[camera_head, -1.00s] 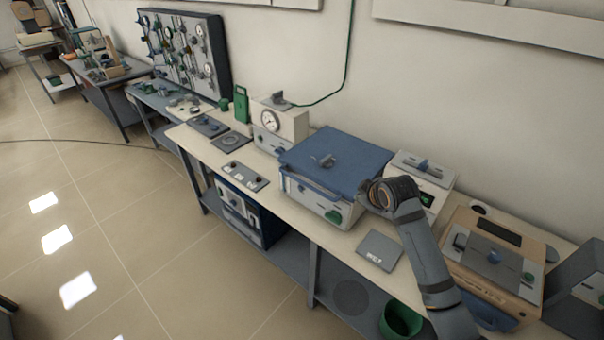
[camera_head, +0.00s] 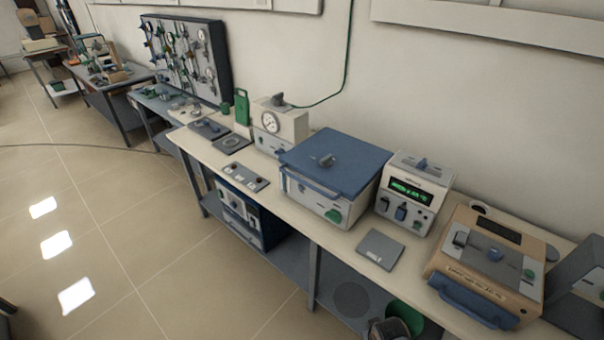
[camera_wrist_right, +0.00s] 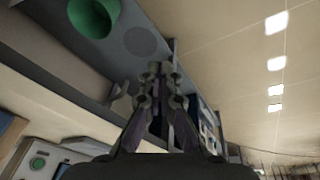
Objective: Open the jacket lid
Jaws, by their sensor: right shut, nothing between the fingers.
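A white box (camera_head: 318,202) with a green knob on its front stands in the middle of the bench. Its flat blue lid (camera_head: 338,160) lies over the top, with a small knob in its middle and a bar along the front edge. I take this to be the jacket lid. My right gripper (camera_wrist_right: 158,78) shows in the right wrist view, shut and empty, beside the bench's lower level and away from the lid. In the head view only a dark part of my right arm shows at the bottom edge. My left gripper is not in view.
A meter with a green display (camera_head: 413,192) stands right of the box, and a tan device with a blue handle (camera_head: 476,303) farther right. A grey plate (camera_head: 380,249) lies in front. A green bin (camera_head: 405,315) is below the bench. The floor at left is open.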

